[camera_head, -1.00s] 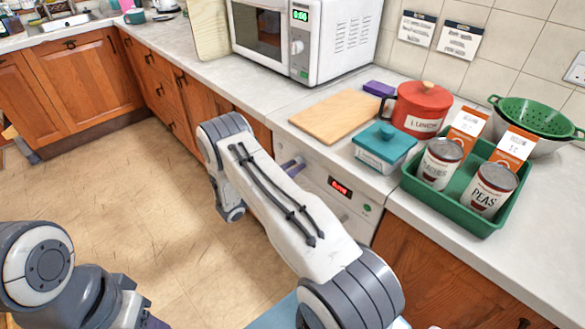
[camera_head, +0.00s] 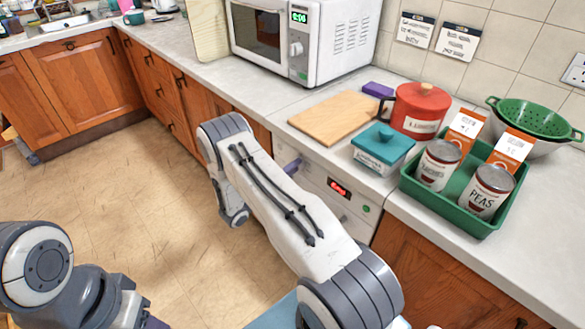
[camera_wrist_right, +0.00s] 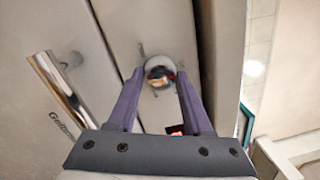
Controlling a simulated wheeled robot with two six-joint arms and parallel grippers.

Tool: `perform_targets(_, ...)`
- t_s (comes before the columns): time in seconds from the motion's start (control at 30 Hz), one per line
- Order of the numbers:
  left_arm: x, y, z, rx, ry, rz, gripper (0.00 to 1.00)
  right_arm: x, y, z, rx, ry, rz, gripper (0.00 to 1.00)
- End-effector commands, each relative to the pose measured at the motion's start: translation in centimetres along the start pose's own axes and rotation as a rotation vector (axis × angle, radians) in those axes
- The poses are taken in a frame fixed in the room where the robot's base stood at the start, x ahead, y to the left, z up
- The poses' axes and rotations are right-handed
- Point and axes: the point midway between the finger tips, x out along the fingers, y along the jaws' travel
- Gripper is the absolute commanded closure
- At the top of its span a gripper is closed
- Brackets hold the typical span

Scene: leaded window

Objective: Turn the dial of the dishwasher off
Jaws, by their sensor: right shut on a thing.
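The dishwasher's pale front panel (camera_head: 318,178) is under the counter, with a lit red display (camera_head: 340,188) and a green button. Its round shiny dial (camera_wrist_right: 160,72) shows in the right wrist view, between my purple fingertips. My right gripper (camera_wrist_right: 158,76) is shut on the dial. In the head view a purple finger shows at the panel, and my forearm hides the dial and much of the dishwasher door. Small marks surround the dial, but its setting is not readable. My left arm is at the lower left, with its gripper mostly out of frame.
A metal bar handle (camera_wrist_right: 62,95) is left of the dial in the wrist view. On the counter above are a cutting board (camera_head: 335,117), a teal dish (camera_head: 382,149), a red pot (camera_head: 418,110) and a green tray (camera_head: 447,217) with cans. The floor is clear.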

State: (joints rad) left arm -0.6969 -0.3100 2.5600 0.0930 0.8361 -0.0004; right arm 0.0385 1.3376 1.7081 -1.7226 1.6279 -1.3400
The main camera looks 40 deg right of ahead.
Motion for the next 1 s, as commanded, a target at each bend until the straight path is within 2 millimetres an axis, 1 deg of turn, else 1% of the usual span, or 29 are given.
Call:
perform_targets(0.13, -0.16, 0.01, -0.01, 0.000, 0.000, 0.000, 0.50, 0.00, -0.04, 0.06, -0.072, -0.007, 0.004, 1.00)
perform_targets(0.33, -0.24, 0.02, -0.02, 0.000, 0.000, 0.000, 0.50, 0.00, -0.03, 0.05, -0.128, -0.010, 0.007, 1.00)
perform_targets(0.87, -0.25, 0.02, -0.02, 0.000, 0.000, 0.000, 0.50, -0.01, -0.02, 0.06, -0.148, -0.011, 0.008, 1.00)
perform_targets(0.9, -0.25, 0.02, -0.02, 0.000, 0.000, 0.000, 0.50, -0.02, -0.02, 0.06, -0.148, -0.011, 0.008, 0.34)
perform_targets(0.93, -0.25, 0.02, -0.01, 0.000, 0.000, 0.000, 0.50, -0.02, -0.02, 0.05, -0.148, -0.011, 0.008, 0.23)
perform_targets(0.97, -0.25, 0.02, -0.02, 0.000, 0.000, 0.000, 0.50, -0.01, -0.02, 0.05, -0.147, -0.011, 0.008, 0.20)
perform_targets(1.0, -0.25, 0.02, -0.01, 0.000, 0.000, 0.000, 0.50, -0.01, -0.03, 0.04, -0.147, -0.011, 0.008, 0.20)
